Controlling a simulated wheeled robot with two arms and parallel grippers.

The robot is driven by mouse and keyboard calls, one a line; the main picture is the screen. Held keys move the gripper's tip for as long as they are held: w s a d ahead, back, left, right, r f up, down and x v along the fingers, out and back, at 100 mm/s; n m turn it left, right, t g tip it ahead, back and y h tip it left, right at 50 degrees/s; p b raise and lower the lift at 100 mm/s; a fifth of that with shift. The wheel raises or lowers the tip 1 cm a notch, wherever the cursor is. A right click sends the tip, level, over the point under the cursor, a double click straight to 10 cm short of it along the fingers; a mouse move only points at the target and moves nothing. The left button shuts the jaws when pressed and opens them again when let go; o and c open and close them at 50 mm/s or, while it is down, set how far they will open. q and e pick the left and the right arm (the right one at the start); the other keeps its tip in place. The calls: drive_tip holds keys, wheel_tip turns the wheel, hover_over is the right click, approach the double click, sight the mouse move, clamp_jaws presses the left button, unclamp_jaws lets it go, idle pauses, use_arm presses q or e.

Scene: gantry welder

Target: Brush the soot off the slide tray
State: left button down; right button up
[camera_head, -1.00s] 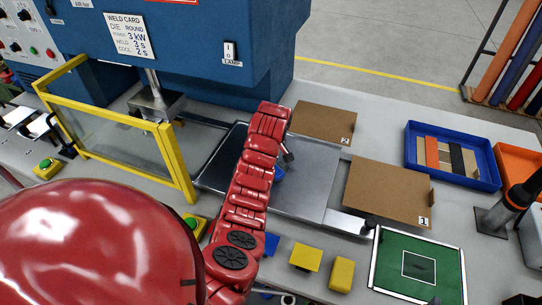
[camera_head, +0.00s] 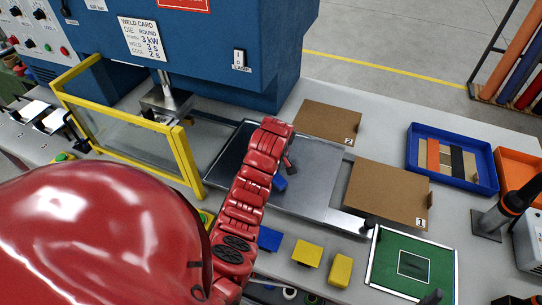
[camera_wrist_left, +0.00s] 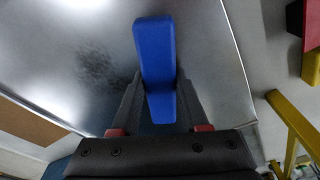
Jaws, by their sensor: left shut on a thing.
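The slide tray (camera_head: 315,165) is a flat shiny metal plate on the bench in front of the blue welder. My left gripper (camera_wrist_left: 155,105) is shut on a blue block-like brush (camera_wrist_left: 155,55), held over the tray in the left wrist view. The brush also shows in the head view (camera_head: 280,183), beside my red arm. Whether its underside touches the metal I cannot tell. A dark, speckled soot patch (camera_wrist_left: 97,68) lies on the tray left of the brush in the wrist view. In the head view my arm covers part of the tray. My right gripper is not in view.
A yellow-framed guard (camera_head: 180,160) stands left of the tray. Brown boards marked 2 (camera_head: 325,120) and 1 (camera_head: 385,195) lie right of it. A blue bin (camera_head: 480,180) holds strips. Blue (camera_head: 270,238) and yellow (camera_head: 307,254) blocks and a green mat (camera_head: 395,260) are in front.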

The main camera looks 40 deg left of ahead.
use_arm(q)
drive_tip(key=shift+w+d, duration=0.1)
drive_tip(key=shift+d, duration=0.25)
drive_tip(key=shift+w, duration=0.1)
drive_tip(key=shift+w+a+f+b, duration=0.1)
drive_tip(key=shift+w+f+b, duration=0.1)
drive_tip(key=shift+w+b, duration=0.45)
drive_tip(key=shift+w+a+f+b, duration=0.1)
drive_tip(key=shift+w+a+b, duration=0.15)
drive_tip(key=shift+w+b, duration=0.65)
drive_tip(key=shift+w+r+b, duration=0.25)
drive_tip(key=shift+b, duration=0.15)
drive_tip(key=shift+w+a+f+b, duration=0.15)
drive_tip(key=shift+w+b, duration=0.15)
drive_tip(key=shift+b, duration=0.1)
drive_tip(key=w+b, duration=0.3)
drive_tip(key=shift+a, duration=0.3)
drive_tip(key=shift+w, duration=0.1)
drive_tip(key=w+b, duration=0.2)
drive_tip(key=b, duration=0.1)
drive_tip(key=shift+w+a, duration=0.25)
drive_tip(key=shift+a, duration=0.15)
drive_tip(key=shift+w+b, duration=0.25)
drive_tip(key=shift+b, duration=0.3)
drive_tip(key=shift+w+a+r+b, duration=0.1)
drive_tip(key=shift+w+r+b, duration=0.15)
drive_tip(key=shift+r+b, duration=0.1)
